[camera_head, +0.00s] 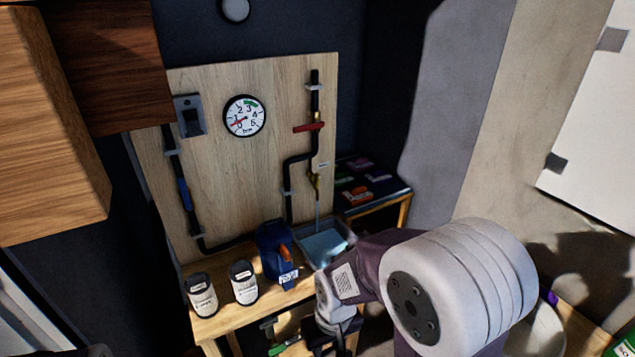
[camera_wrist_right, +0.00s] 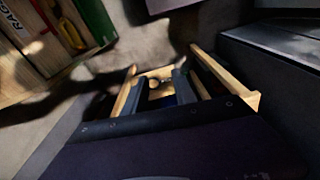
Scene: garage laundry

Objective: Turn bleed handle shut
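A red lever (camera_head: 309,127) lies across the pipe higher up, and a blue handle (camera_head: 184,194) lies along the left pipe. A round gauge (camera_head: 244,116) has its red needle at the low end. My right gripper (camera_head: 332,338) is low in front of the bench, well below the yellow handle. In the right wrist view its two dark fingers (camera_wrist_right: 162,90) stand apart, with nothing between them.
The bench (camera_head: 215,322) holds two pale cans (camera_head: 201,294) (camera_head: 244,283) and a blue container (camera_head: 273,252). A dark-topped side table (camera_head: 372,190) with small packs stands right of the board. A wooden cabinet (camera_head: 110,65) overhangs at upper left.

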